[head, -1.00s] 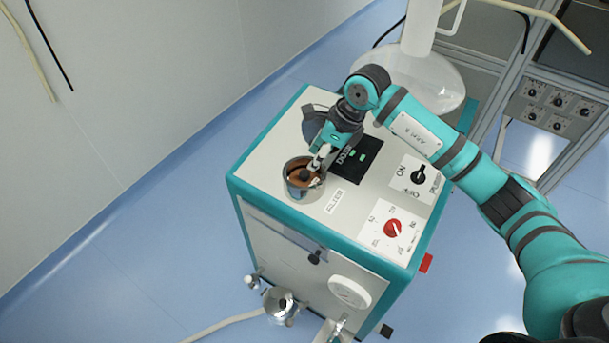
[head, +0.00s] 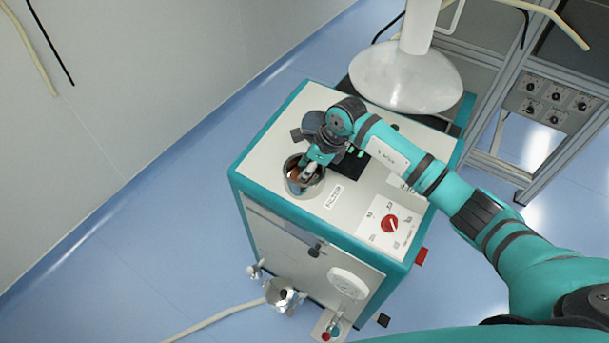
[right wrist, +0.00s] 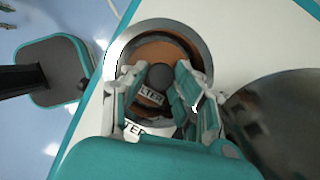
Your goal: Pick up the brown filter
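The brown filter (right wrist: 151,52) sits inside a round metal cup (right wrist: 203,48) on top of the machine. It has a dark grey round knob (right wrist: 160,76) at its centre and a label marked "LTER". In the head view the filter (head: 296,175) is partly hidden by my right gripper (head: 308,172). In the right wrist view my right gripper (right wrist: 158,92) is open over the cup, one finger on each side of the knob, with gaps to it. How deep the fingertips reach is hard to tell. My left gripper is not in view.
The white and teal machine (head: 265,145) carries a "FILTER" label and a red dial (head: 389,224). A white column with a round base (head: 407,75) stands behind it. A grey rack (head: 555,100) is at the right. Blue floor is free at the left.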

